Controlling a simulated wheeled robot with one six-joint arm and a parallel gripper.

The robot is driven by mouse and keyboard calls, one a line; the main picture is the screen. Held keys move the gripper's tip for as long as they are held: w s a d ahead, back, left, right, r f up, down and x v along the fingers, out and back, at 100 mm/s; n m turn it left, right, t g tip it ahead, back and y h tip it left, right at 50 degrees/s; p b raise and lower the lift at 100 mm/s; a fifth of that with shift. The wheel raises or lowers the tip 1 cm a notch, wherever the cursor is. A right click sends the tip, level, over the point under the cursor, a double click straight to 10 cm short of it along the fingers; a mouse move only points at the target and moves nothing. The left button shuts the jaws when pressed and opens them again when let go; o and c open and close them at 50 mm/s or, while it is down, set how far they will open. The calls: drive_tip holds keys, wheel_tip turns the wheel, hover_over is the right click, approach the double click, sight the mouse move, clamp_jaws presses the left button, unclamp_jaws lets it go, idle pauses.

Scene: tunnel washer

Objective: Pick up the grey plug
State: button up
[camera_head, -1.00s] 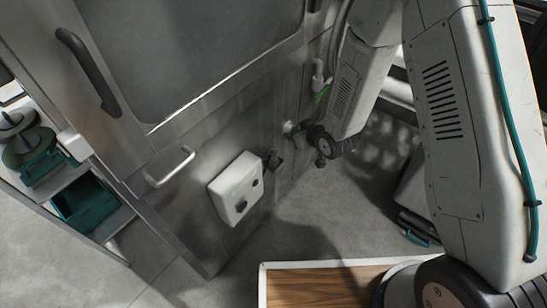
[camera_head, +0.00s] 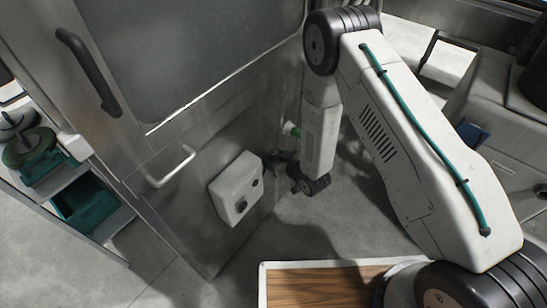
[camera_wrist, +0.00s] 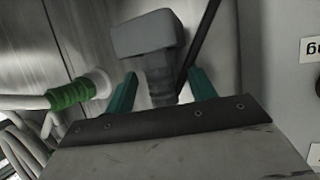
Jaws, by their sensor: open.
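The grey plug (camera_wrist: 150,45) shows in the wrist view against the metal wall. It has a block-shaped head and a narrower ribbed part below it. My gripper (camera_wrist: 161,78) is open, with one teal finger on each side of the ribbed part. I cannot tell whether the fingers touch it. The plug's lower end is hidden behind the gripper body. In the head view my gripper (camera_head: 274,159) is small and dark at the metal wall, right of the white box, and the plug cannot be made out there.
A white box (camera_head: 237,188) with dark knobs is on the wall.

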drive_tip(key=shift+x, duration=0.75)
drive_tip(key=c, duration=1.1)
drive_tip(key=shift+s, duration=0.1)
